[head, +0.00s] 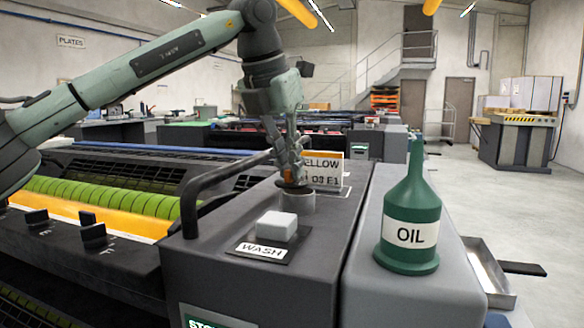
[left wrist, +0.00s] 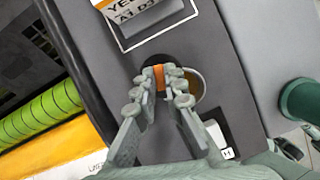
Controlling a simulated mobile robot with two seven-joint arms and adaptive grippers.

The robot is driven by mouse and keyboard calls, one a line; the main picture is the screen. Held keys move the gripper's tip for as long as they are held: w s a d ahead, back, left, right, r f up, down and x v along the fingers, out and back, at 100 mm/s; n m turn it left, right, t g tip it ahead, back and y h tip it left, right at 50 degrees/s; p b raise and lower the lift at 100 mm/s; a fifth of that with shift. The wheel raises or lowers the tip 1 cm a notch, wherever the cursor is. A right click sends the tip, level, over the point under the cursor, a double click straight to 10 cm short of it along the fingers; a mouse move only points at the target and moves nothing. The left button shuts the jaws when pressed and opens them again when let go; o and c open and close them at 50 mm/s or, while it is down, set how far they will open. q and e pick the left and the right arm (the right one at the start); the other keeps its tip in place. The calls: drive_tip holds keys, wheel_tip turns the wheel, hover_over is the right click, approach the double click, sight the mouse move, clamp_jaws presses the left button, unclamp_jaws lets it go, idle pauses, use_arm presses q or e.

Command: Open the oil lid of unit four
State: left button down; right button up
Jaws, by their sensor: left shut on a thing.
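My left gripper (head: 290,175) is shut on the orange grip (left wrist: 159,78) of a dark round oil lid (head: 295,188). In the head view the lid is at the top of a short grey filler neck (head: 299,204). In the left wrist view the neck's open mouth (left wrist: 195,86), yellowish inside, shows beside the fingers, so the lid is not fully covering it. The fingers hide most of the lid. The unit carries a sign (head: 326,170) reading YELLOW; its number is not clear. My right gripper is out of view.
A green oil bottle (head: 409,222) stands to the right on the grey cabinet top. A white WASH button (head: 277,225) and a dark bent handrail (head: 190,190) are in front and left of the neck.

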use_arm(q)
drive_tip(key=shift+w+a+n+t+y+b, duration=0.15)
drive_tip(key=shift+n+y, duration=0.1)
drive_tip(key=shift+n, duration=0.3)
drive_tip(key=shift+s+a+n+t+y+b, duration=0.1)
drive_tip(key=shift+n+y, duration=0.1)
drive_tip(key=shift+n, duration=0.4)
drive_tip(key=shift+w+a+n+t+y+b, duration=0.15)
drive_tip(key=shift+n+y, duration=0.1)
drive_tip(key=shift+n, duration=0.3)
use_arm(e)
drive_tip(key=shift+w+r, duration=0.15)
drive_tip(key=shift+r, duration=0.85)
use_arm(q)
drive_tip(key=shift+d, duration=0.1)
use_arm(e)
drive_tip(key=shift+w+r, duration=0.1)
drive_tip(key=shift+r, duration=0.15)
use_arm(q)
drive_tip(key=c, duration=1.6)
unclamp_jaws()
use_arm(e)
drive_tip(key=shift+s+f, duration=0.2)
use_arm(q)
drive_tip(key=shift+s+r, duration=0.1)
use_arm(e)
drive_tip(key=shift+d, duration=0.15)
use_arm(q)
drive_tip(key=v, duration=1.2)
